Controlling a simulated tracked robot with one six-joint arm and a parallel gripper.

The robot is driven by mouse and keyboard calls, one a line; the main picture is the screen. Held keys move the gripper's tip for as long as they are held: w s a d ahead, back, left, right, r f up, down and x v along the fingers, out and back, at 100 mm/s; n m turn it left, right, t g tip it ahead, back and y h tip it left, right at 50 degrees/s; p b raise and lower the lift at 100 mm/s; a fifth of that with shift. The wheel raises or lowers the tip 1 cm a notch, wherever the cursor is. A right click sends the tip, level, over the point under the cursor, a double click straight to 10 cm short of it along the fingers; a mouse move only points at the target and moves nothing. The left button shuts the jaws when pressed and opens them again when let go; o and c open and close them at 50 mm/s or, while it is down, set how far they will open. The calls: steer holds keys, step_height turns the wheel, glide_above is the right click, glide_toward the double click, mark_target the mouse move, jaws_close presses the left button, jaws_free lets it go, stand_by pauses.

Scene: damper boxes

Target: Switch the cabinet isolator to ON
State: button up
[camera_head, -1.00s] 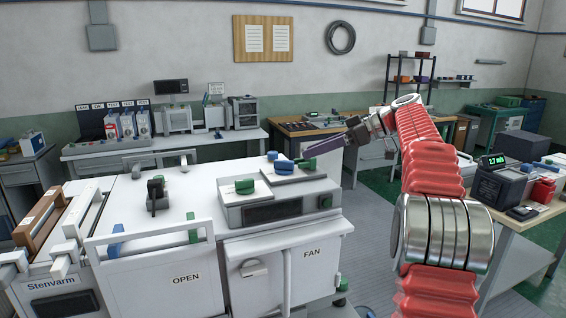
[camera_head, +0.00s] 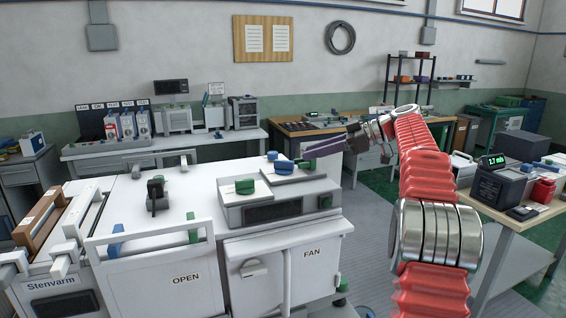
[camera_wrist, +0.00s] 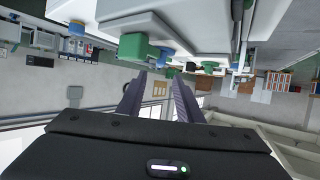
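The white cabinet (camera_head: 150,270) carries the words OPEN and FAN on its front. No part is legibly marked as the isolator. A grey-white turn handle (camera_head: 253,267) is on the front left of FAN, and a black lever (camera_head: 155,190) stands on the top. A green knob (camera_head: 245,187) and a blue-and-green knob (camera_head: 284,166) sit on raised plates at the cabinet's right end. My gripper (camera_head: 302,160) is beside the blue-and-green knob, its tips close to it; contact cannot be told. In the wrist view my gripper (camera_wrist: 158,78) has its fingers apart with nothing between them.
The wrist view is upside down, with the cabinet (camera_wrist: 185,20) close along its top. A bench (camera_head: 515,215) with a dark meter box (camera_head: 497,187) is at right. A long white bench (camera_head: 165,147) is behind the cabinet. Grey floor (camera_head: 375,230) lies between the cabinet and the right bench.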

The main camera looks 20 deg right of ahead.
mark_target(284, 161)
steer(key=x, duration=1)
steer(key=shift+w+a+f, duration=0.2)
steer(key=shift+f, duration=0.05)
jaws_close()
steer(key=shift+d, duration=0.15)
